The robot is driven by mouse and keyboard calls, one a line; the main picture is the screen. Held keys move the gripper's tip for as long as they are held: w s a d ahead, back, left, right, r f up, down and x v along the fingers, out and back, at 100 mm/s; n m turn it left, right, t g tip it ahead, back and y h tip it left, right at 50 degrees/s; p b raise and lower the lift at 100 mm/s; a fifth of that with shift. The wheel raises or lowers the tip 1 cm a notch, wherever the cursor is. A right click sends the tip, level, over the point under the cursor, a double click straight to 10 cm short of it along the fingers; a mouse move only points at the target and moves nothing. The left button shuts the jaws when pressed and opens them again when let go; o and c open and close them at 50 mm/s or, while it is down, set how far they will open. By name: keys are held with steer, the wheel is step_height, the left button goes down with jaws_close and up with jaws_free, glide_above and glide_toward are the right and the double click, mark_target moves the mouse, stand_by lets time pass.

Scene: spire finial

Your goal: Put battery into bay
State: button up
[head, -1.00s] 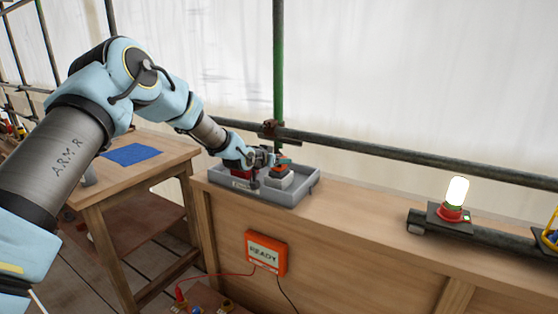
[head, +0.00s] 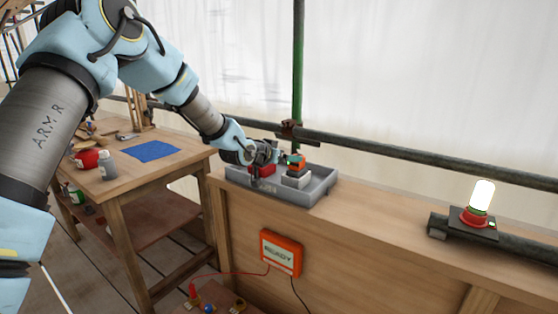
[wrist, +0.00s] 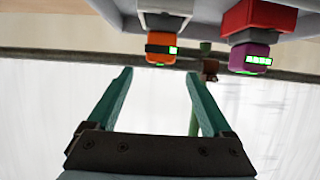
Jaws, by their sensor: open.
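A grey tray (head: 318,193) sits on the wooden ledge. In it an orange block (head: 297,160) stands on a white block (head: 298,180), with a red block (head: 262,170) to the left. In the wrist view, which looks upside down, the orange block (wrist: 161,47) has a dark band and a small green light. A purple block (wrist: 250,55) with lit green bars is against the red block (wrist: 258,18). Which piece is the battery or the bay is unclear. My gripper (wrist: 158,72) is open with nothing between its teal fingers; in the head view it is over the tray (head: 280,156).
An orange READY box (head: 281,253) with cables hangs on the ledge front. A green upright pole (head: 298,80) and a horizontal rail (head: 400,152) stand behind the tray. A lit lamp (head: 480,195) is at right. A table (head: 120,180) with a blue mat (head: 152,151) is at left.

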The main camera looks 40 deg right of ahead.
steer(key=shift+b+v, duration=0.35)
steer(key=shift+v, duration=1.85)
steer(key=w+a+f+n+t+y, duration=0.1)
steer(key=w+a+f+n+y, duration=0.2)
steer(key=a, duration=1.2)
steer(key=w+a+n+t+y, duration=0.1)
steer(key=w+a+n+y, duration=0.35)
steer(key=a, duration=1.15)
steer(key=s+a+n+g+y, duration=0.1)
steer(key=s+a, duration=0.3)
steer(key=a, duration=0.5)
steer(key=s+a+n+g+y, duration=0.1)
steer(key=s+a+n+y, duration=0.1)
steer(key=s+a, duration=0.3)
steer(key=s+a+f+n+g+y, duration=0.1)
steer(key=s+a+n+g+y, duration=0.1)
steer(key=a, duration=1.1)
steer(key=s+n, duration=0.1)
steer(key=s, duration=0.1)
steer(key=shift+s+a, duration=0.2)
steer(key=shift+s, duration=0.1)
steer(key=shift+y, duration=0.25)
